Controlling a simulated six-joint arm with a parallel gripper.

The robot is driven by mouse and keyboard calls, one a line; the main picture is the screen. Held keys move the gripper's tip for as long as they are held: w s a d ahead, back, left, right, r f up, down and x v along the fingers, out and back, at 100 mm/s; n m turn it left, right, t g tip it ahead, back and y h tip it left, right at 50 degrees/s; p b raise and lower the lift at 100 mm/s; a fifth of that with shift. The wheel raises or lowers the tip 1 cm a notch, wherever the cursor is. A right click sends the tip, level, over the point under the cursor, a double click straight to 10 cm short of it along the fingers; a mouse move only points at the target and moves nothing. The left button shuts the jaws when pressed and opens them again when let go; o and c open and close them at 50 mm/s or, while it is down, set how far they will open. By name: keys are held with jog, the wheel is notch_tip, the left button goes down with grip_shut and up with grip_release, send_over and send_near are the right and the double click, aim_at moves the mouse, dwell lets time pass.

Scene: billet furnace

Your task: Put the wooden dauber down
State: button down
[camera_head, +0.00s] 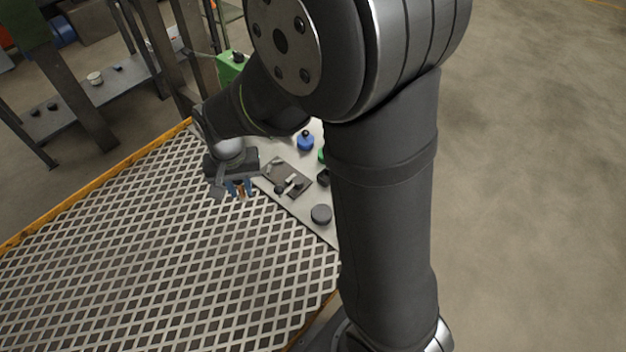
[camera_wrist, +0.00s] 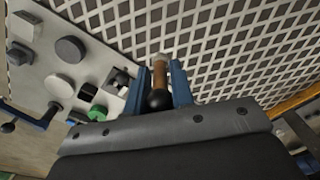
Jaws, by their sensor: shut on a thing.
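My gripper (camera_head: 239,187) is over the metal grating (camera_head: 130,255), near the edge of the light grey panel. In the wrist view its blue fingers (camera_wrist: 165,85) are shut on the wooden dauber (camera_wrist: 162,76). The dauber has a brown wooden shaft, a pale tip pointing away from the wrist and a dark round knob at the near end. In the head view only a small brown piece of the dauber (camera_head: 240,192) shows between the fingers. I cannot tell how high the dauber is above the grating.
The light grey panel (camera_head: 310,219) beside the grating carries a dark plate with small fittings (camera_head: 287,178), a blue knob (camera_head: 306,141) and a dark round disc (camera_head: 321,214). A green box (camera_head: 231,66) stands behind. The grating's near part is clear.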

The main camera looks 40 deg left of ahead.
jog(key=w+d+r+m, duration=0.1)
jog(key=w+d, duration=0.5)
jog(key=w, duration=0.3)
jog(key=w+d+m, duration=0.2)
jog(key=w+d, duration=0.3)
jog(key=w, duration=0.4)
jog(key=w+d+r+m, duration=0.1)
jog(key=w+d, duration=0.5)
jog(key=w, duration=0.2)
jog(key=s+a+f, duration=0.1)
jog(key=a+f, duration=0.1)
jog(key=a, duration=0.1)
jog(key=s+a+f, duration=0.1)
jog(key=a+f, duration=0.2)
jog(key=a, duration=0.1)
jog(key=s+a+f, duration=0.1)
jog(key=a+f, duration=0.1)
jog(key=a, duration=0.1)
jog(key=shift+s+a+f, duration=0.15)
jog(key=shift+a, duration=0.1)
jog(key=shift+f, duration=2.05)
jog(key=shift+f, duration=0.25)
